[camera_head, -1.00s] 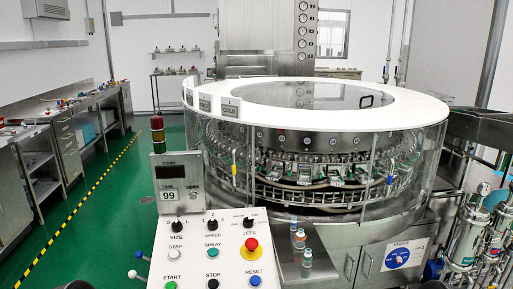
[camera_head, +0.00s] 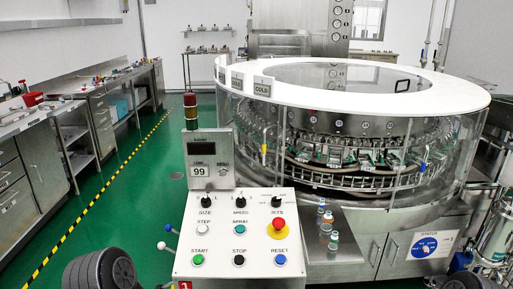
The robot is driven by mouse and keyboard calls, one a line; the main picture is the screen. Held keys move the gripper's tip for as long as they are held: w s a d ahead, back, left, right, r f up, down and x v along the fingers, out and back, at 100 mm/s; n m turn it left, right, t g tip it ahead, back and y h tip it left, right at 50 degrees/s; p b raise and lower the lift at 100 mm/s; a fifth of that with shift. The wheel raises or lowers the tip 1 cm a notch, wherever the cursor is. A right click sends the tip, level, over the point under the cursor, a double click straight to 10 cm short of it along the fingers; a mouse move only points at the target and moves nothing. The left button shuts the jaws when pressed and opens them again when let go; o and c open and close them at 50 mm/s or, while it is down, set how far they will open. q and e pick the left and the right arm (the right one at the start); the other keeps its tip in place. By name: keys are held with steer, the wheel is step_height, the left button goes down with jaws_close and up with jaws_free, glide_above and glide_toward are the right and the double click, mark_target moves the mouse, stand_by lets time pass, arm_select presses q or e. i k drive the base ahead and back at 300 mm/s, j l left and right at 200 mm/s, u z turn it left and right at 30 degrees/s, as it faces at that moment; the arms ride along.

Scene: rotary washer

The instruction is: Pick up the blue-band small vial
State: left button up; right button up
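Three small vials stand upright in a row on the steel ledge (camera_head: 350,262) right of the control panel. The back vial (camera_head: 321,207), the middle vial (camera_head: 327,223) and the front vial (camera_head: 334,240) are a little apart from each other.
The control panel (camera_head: 240,235) with knobs, buttons and a red stop button stands just left of the vials. The round washer (camera_head: 345,110) with clear walls rises behind them. Steel benches (camera_head: 60,130) line the left wall. Green floor lies open between.

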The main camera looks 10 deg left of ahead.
mark_target(321, 209)
steer(key=i+j, duration=0.45)
steer(key=z, duration=1.85)
